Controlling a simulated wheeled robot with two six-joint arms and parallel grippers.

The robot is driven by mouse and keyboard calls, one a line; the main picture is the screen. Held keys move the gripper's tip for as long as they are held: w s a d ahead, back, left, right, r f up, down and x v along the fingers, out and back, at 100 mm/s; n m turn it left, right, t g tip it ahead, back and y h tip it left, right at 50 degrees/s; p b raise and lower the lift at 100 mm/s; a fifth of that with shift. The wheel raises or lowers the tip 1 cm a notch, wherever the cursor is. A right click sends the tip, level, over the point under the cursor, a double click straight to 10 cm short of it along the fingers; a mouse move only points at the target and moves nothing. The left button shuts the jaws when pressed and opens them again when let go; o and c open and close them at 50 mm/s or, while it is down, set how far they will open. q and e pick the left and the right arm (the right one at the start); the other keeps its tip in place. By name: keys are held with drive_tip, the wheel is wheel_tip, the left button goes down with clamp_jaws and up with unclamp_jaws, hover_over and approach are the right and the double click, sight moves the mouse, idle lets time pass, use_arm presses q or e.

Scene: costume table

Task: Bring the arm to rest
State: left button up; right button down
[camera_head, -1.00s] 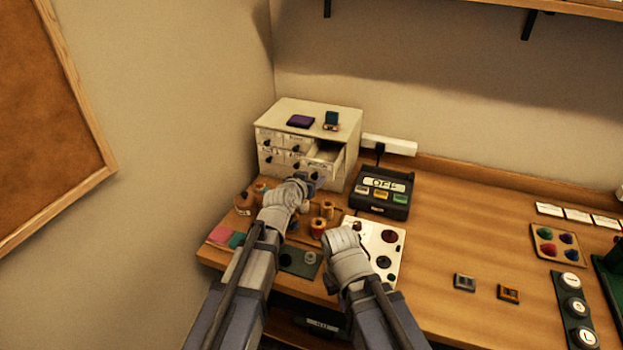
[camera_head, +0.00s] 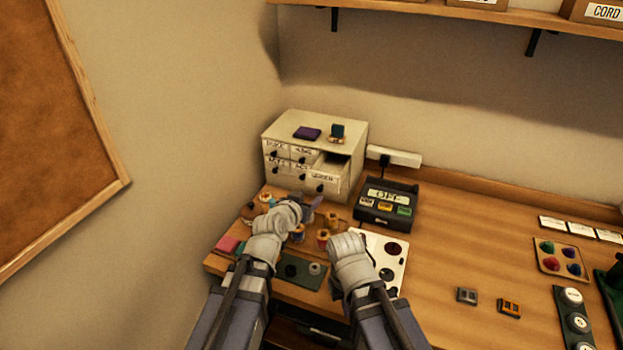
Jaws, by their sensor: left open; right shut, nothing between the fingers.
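My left gripper (camera_head: 308,208) is open, above the spools at the table's left end and in front of the small drawer cabinet (camera_head: 345,142). Nothing shows between its fingers. My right arm (camera_head: 350,262) is lower and to the right, over the left edge of a white board with dark round spots (camera_head: 396,262). The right gripper's fingertips are hidden behind its own wrist. One upper-right drawer (camera_head: 328,170) of the cabinet stands pulled out.
Thread spools (camera_head: 322,238) stand close around my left gripper. A dark device marked OFF (camera_head: 388,204) sits right of the cabinet. A green mat (camera_head: 300,270) lies between my arms. The table's middle (camera_head: 460,235) is clear. A shelf (camera_head: 420,8) hangs above.

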use_arm(q)
drive_tip(key=s+d+f+g, duration=0.1)
drive_tip(key=s+f+g, duration=0.1)
drive_tip(key=s+f, duration=0.1)
drive_tip(key=s+d+f+g+y, duration=0.1)
drive_tip(key=s+f+g, duration=0.2)
drive_tip(key=s+f, duration=0.1)
drive_tip(key=s+d+f+m+g, duration=0.1)
drive_tip(key=s+f+g, duration=0.2)
drive_tip(key=s+f, duration=0.1)
drive_tip(key=shift+s+d, duration=0.35)
drive_tip(key=shift+s, duration=0.45)
drive_tip(key=s+g, duration=0.1)
drive_tip(key=s, duration=0.1)
drive_tip(key=s+a+f+g+y, duration=0.1)
drive_tip(key=s, duration=0.1)
drive_tip(key=s+f+y, duration=0.1)
drive_tip(key=s, duration=0.1)
drive_tip(key=shift+s+a+g, duration=0.15)
drive_tip(key=shift+a+g, duration=0.25)
drive_tip(key=s+a+g+y, duration=0.2)
drive_tip(key=s, duration=0.3)
drive_tip(key=shift+s+a+f+n+y, duration=0.2)
drive_tip(key=shift+s+a+n+y, duration=0.1)
drive_tip(key=shift+n, duration=0.1)
drive_tip(key=shift+w+d, duration=0.1)
drive_tip(key=shift+d, duration=0.1)
drive_tip(key=shift+c, duration=0.5)
